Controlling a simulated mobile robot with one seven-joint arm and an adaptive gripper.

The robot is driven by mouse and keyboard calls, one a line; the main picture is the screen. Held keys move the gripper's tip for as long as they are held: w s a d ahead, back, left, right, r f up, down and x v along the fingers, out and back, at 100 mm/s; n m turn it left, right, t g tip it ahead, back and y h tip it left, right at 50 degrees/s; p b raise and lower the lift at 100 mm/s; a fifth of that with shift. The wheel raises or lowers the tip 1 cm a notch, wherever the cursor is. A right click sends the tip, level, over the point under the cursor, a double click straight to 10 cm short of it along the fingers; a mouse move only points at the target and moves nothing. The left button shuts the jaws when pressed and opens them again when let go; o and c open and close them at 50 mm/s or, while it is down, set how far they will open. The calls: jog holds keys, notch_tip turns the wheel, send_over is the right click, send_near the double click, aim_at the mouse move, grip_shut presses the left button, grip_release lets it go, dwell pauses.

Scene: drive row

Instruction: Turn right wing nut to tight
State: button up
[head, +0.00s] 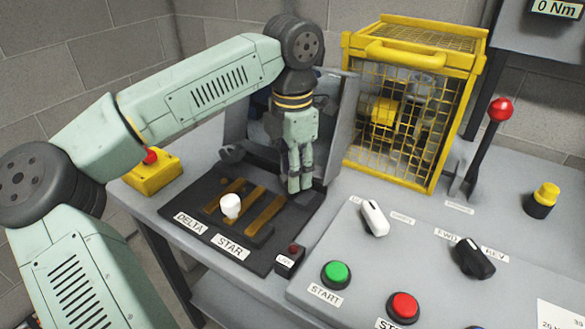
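My gripper (299,186) points down over the right rear part of a dark terminal board (266,262) with brass strips (266,212). Its fingers look close together, but I cannot tell whether they are shut or hold anything. A white knob-like piece (230,206) stands upright on the board, to the left of my gripper. I cannot make out a right wing nut; anything at the fingertips is hidden by my gripper. Labels DELTA (189,223) and STAR (230,248) lie along the board's front edge. A display (556,9) at the top right reads 0 Nm.
A grey open housing (342,130) stands close behind my gripper. A yellow mesh cage (410,100) is to its right. A red-knobbed lever (500,110) stands further right. The front panel carries a green button (335,274), a red button (403,307) and switches.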

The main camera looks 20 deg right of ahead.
notch_tip(320, 180, up, 12)
dwell(0.7)
